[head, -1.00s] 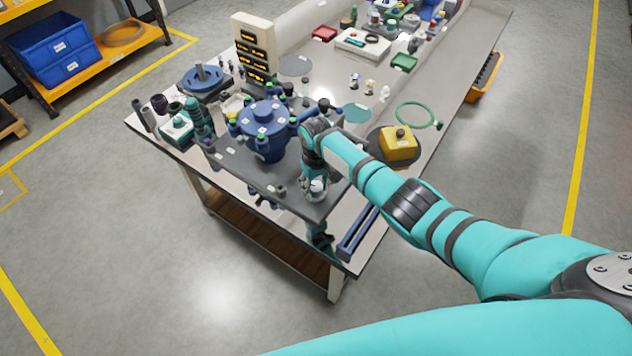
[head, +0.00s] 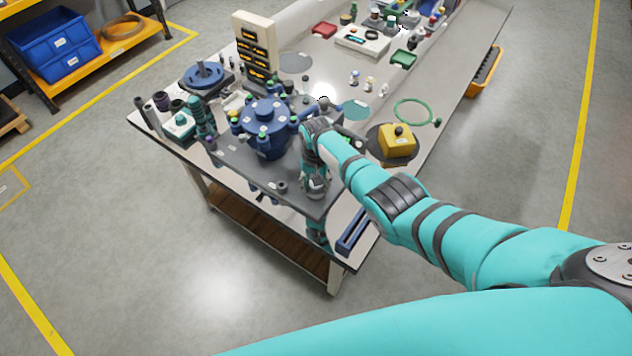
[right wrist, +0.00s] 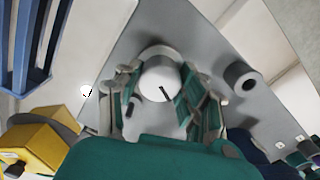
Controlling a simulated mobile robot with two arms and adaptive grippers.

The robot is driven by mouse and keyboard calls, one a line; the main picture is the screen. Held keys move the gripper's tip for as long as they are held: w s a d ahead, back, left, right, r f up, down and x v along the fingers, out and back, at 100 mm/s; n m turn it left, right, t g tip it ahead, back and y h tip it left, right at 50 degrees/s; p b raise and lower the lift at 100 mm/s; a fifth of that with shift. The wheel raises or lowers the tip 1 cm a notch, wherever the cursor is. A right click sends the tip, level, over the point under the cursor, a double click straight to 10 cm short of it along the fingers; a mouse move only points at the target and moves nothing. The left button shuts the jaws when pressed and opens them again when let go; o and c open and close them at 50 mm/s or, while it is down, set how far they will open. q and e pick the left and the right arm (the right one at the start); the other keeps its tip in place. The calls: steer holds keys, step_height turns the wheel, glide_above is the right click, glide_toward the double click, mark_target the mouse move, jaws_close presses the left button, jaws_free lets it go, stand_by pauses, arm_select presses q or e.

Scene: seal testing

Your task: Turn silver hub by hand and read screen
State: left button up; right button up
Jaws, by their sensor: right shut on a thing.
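The silver hub (right wrist: 158,82) is a pale round knob with a short black mark on its face, seen in the right wrist view. My right gripper (right wrist: 165,92) has its green fingers on both sides of it and is shut on it. In the head view my right gripper (head: 315,184) is at the front right of the dark plate (head: 262,172), and my wrist hides most of the hub. A cream upright panel (head: 240,37) with several dark rows and orange marks stands at the back; its marks are too small to read. My left gripper is not in view.
A blue flanged vessel (head: 266,122) stands on the plate, left of my wrist. A yellow box (head: 397,141) sits right of my forearm, near a green ring (head: 413,103). Blue bars (head: 354,232) lie by the table's front edge. Floor in front is clear.

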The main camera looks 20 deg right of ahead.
steer(key=shift+r, duration=0.1)
stand_by(0.4)
steer(key=o, duration=1.2)
step_height(320, 180, up, 12)
